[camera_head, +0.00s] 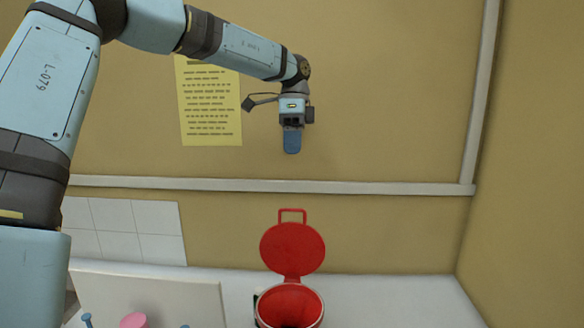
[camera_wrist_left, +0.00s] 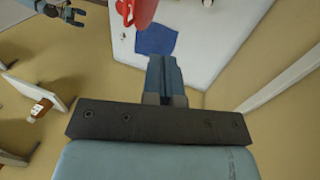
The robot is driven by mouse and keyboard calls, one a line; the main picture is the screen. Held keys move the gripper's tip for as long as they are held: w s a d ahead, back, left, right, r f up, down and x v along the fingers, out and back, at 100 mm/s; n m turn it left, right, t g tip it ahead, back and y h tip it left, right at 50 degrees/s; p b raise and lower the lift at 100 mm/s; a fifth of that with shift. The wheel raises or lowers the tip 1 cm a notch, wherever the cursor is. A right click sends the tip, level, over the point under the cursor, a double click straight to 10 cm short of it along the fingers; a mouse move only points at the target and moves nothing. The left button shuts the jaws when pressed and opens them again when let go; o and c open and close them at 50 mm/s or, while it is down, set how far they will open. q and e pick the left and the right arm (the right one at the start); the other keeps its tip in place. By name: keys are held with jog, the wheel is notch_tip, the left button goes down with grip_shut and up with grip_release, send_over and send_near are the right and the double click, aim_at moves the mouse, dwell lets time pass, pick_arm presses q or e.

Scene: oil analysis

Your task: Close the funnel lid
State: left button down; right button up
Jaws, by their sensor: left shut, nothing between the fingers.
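The red funnel (camera_head: 276,303) stands on the white counter at the bottom middle of the head view. Its round red lid (camera_head: 292,247) is open and stands up behind the mouth, with a loop handle at its top. Part of a red object, likely the funnel, shows at the top of the left wrist view (camera_wrist_left: 143,10). My left gripper (camera_head: 292,147) is shut and empty, pointing down high above the lid, apart from it. Its blue fingers (camera_wrist_left: 165,75) are together in the left wrist view. My right gripper (camera_wrist_left: 75,15) shows small there at top left; its jaws are unclear.
The white counter (camera_head: 385,300) is clear right of the funnel. A pale board (camera_head: 165,290), a pink object (camera_head: 133,320) and small blue knobs are at lower left. A blue square (camera_wrist_left: 156,40) lies near the red object. A yellow notice (camera_head: 210,105) hangs on the wall.

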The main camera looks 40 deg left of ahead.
pick_arm(q)
jog(key=p, duration=0.2)
send_near(290, 224)
notch_tip(290, 224, down, 3)
jog(key=w+a, duration=0.2)
jog(key=w, duration=0.1)
jog(key=s+d, duration=0.1)
jog(key=s+d+f+p, duration=0.1)
jog(key=s, duration=0.1)
jog(key=shift+s+d+f, duration=0.1)
jog(key=shift+s+f, duration=0.1)
jog(key=shift+f, duration=0.05)
jog(key=shift+s, duration=0.15)
